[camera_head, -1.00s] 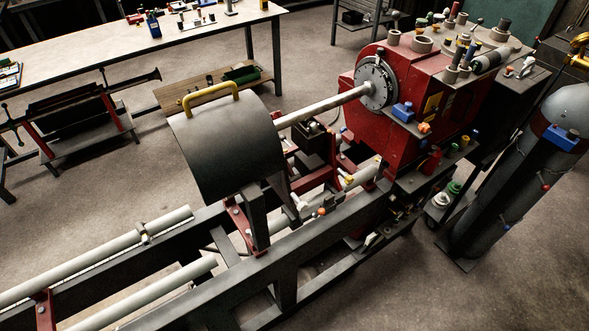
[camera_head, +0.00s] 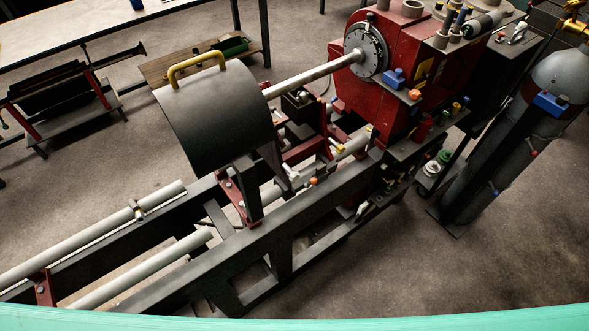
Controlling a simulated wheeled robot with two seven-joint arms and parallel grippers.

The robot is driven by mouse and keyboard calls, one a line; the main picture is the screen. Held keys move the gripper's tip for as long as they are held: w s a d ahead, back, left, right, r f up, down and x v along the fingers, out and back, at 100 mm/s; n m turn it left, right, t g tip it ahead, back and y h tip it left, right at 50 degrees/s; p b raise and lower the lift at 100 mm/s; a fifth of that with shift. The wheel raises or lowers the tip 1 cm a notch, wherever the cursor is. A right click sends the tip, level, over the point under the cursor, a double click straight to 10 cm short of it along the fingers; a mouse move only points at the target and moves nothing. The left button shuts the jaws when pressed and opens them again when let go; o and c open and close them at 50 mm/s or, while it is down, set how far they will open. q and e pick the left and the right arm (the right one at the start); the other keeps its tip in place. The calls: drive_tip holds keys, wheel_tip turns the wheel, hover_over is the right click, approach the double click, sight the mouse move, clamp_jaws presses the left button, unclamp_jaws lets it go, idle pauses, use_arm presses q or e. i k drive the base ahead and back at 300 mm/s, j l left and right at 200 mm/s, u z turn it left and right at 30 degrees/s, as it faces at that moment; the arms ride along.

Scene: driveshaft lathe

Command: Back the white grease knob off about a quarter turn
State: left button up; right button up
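A small white round piece (camera_head: 431,168) sits low at the right end of the lathe, just below a green one (camera_head: 444,155). It may be the white grease knob, but it is too small to be sure. Another white fitting (camera_head: 293,172) shows on the lathe bed below the shield. The red headstock (camera_head: 400,85) holds a pale shaft (camera_head: 312,77) in its round chuck. Neither of my grippers is in view.
A dark curved shield (camera_head: 215,120) with a yellow handle (camera_head: 197,67) covers the shaft's left end. A tall grey cylinder (camera_head: 505,150) stands right of the lathe. The dark front rail (camera_head: 290,235) runs along the bed. Bare floor lies at lower right.

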sight(293, 175)
drive_tip(key=u, duration=1.4)
drive_tip(key=l+u, duration=0.45)
drive_tip(key=k+l+u, duration=0.1)
drive_tip(key=l+u, duration=0.15)
drive_tip(key=u, duration=0.2)
drive_tip(key=k+l+u, duration=0.1)
drive_tip(key=l+u, duration=0.2)
drive_tip(key=u, duration=0.15)
drive_tip(key=k+l+u, duration=0.2)
drive_tip(key=u, duration=0.25)
drive_tip(key=l, duration=0.1)
